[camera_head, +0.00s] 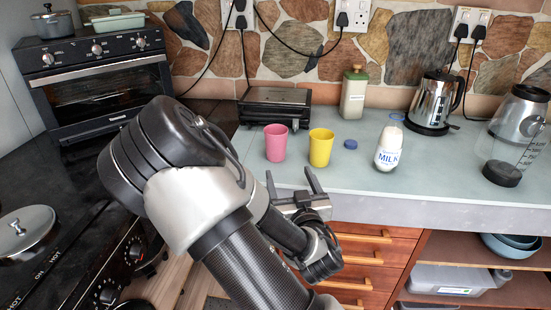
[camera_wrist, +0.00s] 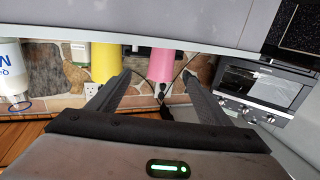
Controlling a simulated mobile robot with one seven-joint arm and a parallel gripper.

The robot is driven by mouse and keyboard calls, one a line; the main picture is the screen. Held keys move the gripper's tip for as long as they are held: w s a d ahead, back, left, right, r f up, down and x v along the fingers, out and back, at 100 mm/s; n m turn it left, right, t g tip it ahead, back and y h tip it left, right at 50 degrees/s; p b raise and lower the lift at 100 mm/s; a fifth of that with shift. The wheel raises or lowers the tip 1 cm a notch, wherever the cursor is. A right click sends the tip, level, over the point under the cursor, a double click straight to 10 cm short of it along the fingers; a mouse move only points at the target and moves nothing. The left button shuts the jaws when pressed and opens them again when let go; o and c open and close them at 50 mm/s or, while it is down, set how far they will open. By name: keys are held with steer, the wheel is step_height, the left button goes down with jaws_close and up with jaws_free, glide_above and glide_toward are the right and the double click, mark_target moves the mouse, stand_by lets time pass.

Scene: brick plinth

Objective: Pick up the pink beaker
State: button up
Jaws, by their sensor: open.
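The pink beaker (camera_head: 276,143) stands upright on the grey counter, left of the yellow beaker (camera_head: 320,148). My gripper (camera_head: 289,176) is open and empty near the counter's front edge, on the near side of both beakers and apart from them. In the wrist view, which looks upside down, the pink beaker (camera_wrist: 162,64) shows between the two fingertips of my gripper (camera_wrist: 157,75), beyond them. The yellow beaker (camera_wrist: 106,62) shows there left of the left fingertip.
A milk bottle (camera_head: 388,149) and a blue lid (camera_head: 350,144) stand right of the beakers. A black grill (camera_head: 274,105) and a green-capped bottle (camera_head: 354,92) are behind. A kettle (camera_head: 435,102) and a blender (camera_head: 517,130) are farther right. Drawers (camera_head: 370,256) lie below the counter.

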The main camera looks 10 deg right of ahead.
mark_target(278, 151)
steer(key=w+b, duration=0.1)
steer(key=w, duration=0.8)
steer(key=shift+w, duration=0.4)
steer(key=w, duration=0.2)
steer(key=w+b, duration=0.1)
steer(key=w, duration=0.1)
steer(key=shift+w+a+f, duration=0.1)
steer(key=shift+a+f, duration=0.15)
steer(key=shift+a, duration=0.1)
steer(key=shift+w, duration=0.5)
steer(key=shift+r, duration=0.1)
steer(key=c, duration=1.2)
steer(key=shift+r, duration=0.1)
